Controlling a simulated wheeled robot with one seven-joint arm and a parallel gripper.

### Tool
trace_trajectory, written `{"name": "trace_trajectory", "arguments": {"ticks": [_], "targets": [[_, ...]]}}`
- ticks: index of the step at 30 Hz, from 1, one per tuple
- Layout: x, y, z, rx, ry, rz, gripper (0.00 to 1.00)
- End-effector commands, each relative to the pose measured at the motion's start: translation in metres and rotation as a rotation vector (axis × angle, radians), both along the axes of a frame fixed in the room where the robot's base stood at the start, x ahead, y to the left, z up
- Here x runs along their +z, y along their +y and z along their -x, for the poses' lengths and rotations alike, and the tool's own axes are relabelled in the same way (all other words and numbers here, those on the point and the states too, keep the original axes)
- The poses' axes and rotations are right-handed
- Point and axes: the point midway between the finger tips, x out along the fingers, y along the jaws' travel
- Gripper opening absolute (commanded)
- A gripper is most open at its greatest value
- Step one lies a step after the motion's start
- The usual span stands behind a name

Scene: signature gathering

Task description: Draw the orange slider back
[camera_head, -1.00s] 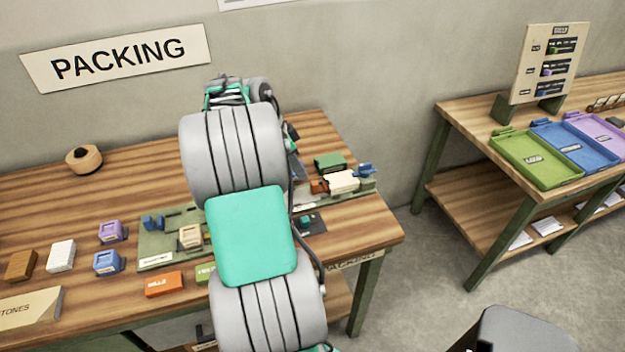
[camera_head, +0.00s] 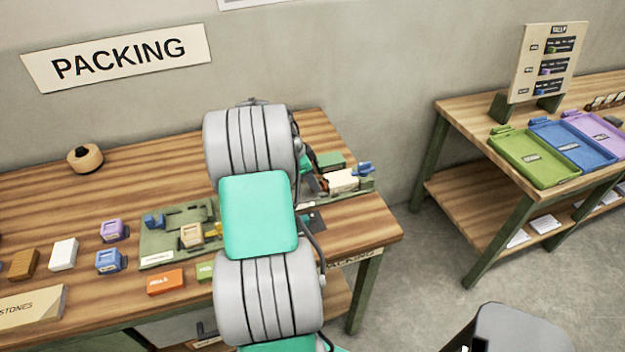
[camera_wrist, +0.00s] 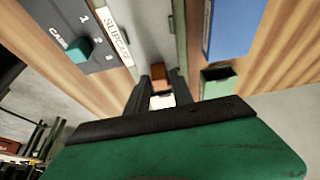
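The orange slider (camera_wrist: 159,72) shows in the wrist view as a small orange-brown block between the tips of my gripper (camera_wrist: 161,80). In the head view a sliver of the orange slider (camera_head: 324,184) shows beside the cream block (camera_head: 343,181) on the green fixture at the right of the packing table. My gripper's two dark fingers are apart, one on either side of the slider. I cannot tell whether they touch it. In the head view my arm hides most of my gripper and part of the fixture.
A grey plate with a teal knob (camera_wrist: 78,50) and numbers lies left of my gripper in the wrist view. A blue block (camera_head: 365,168) and a green block (camera_head: 330,162) stand near the slider. Several small coloured boxes stand on the table's left part.

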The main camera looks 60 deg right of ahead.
Motion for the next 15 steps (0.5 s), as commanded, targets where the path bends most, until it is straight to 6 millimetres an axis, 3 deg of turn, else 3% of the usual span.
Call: {"name": "trace_trajectory", "arguments": {"ticks": [9,15], "targets": [[0.0003,0.0002,-0.0003,0.001,0.0,0.0,0.01],[0.0003,0.0003,-0.0005,0.001,0.0,0.0,0.0]]}}
